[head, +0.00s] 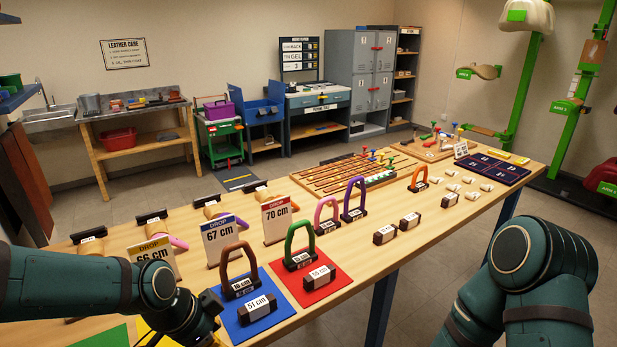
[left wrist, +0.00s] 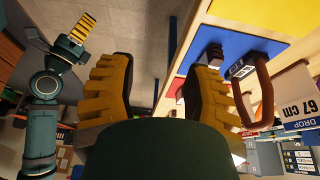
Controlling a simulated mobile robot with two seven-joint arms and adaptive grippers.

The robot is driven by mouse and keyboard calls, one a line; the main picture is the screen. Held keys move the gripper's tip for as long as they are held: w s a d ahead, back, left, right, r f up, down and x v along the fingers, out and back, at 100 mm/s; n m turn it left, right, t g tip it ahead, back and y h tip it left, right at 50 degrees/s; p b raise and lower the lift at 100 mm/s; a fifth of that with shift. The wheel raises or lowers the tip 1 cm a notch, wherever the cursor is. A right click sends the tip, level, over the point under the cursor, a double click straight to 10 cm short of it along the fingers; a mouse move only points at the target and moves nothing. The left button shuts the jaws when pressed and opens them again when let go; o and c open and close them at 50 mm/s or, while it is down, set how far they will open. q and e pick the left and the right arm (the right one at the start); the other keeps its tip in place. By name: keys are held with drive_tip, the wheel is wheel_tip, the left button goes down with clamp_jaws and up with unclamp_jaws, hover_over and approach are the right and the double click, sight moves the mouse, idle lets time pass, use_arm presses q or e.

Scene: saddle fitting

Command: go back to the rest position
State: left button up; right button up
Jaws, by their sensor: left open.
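My left gripper (head: 190,338) is at the bottom edge of the head view, beside the blue mat (head: 228,328), its fingertips mostly cut off. In the left wrist view its two yellow ridged fingers (left wrist: 158,90) stand wide apart with nothing between them. The brown stirrup (head: 239,270) stands on the blue mat, apart from the gripper. My right arm (head: 540,265) is bent at the right of the head view, its gripper out of that picture. The left wrist view shows a yellow-fingered gripper on my other arm (left wrist: 80,28); its opening is unclear.
The long wooden table (head: 400,240) runs across. A red mat (head: 318,287) holds a green stirrup (head: 299,246) and a dark block. Drop signs (head: 222,240), a purple stirrup (head: 354,200) and several small blocks stand near. Floor shows beyond the table's front edge.

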use_arm(q)
drive_tip(key=s+d+f+n, duration=0.2)
drive_tip(key=f+n, duration=0.2)
drive_tip(key=f, duration=0.4)
drive_tip(key=s+d+f+n, duration=0.2)
drive_tip(key=s+f+n, duration=0.1)
drive_tip(key=f, duration=0.6)
drive_tip(key=s+d+f+n+g, duration=0.1)
drive_tip(key=s+d+f+n, duration=0.1)
drive_tip(key=f+n, duration=0.3)
wheel_tip(320, 180, down, 3)
drive_tip(key=shift+s+d+f+n, duration=0.15)
drive_tip(key=shift+s+d+n, duration=0.2)
drive_tip(key=shift+s+n, duration=0.1)
